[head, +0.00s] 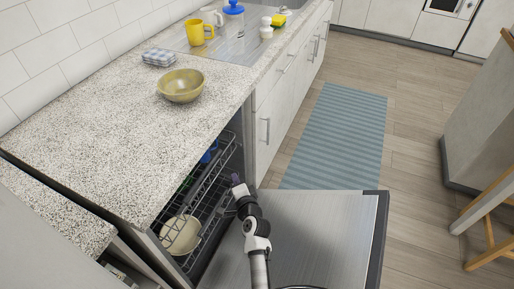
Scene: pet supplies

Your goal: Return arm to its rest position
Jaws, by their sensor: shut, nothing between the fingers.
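My gripper (236,179) is at the end of my white and black arm, at the mouth of the open dishwasher. It is small in the head view and looks shut and empty. The dishwasher rack (213,188) is behind and left of it, with a pale round dish (180,235) at its near end. Something blue (209,154) shows deeper in the rack. The arm reaches up over the lowered dishwasher door (315,235). I cannot tell whether the gripper touches the rack.
The speckled counter (110,135) overhangs the rack and holds a yellowish bowl (181,86), a folded cloth (159,57) and a yellow mug (199,33). A blue striped rug (338,140) lies on open floor beyond the door. A wooden stool (490,225) stands at right.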

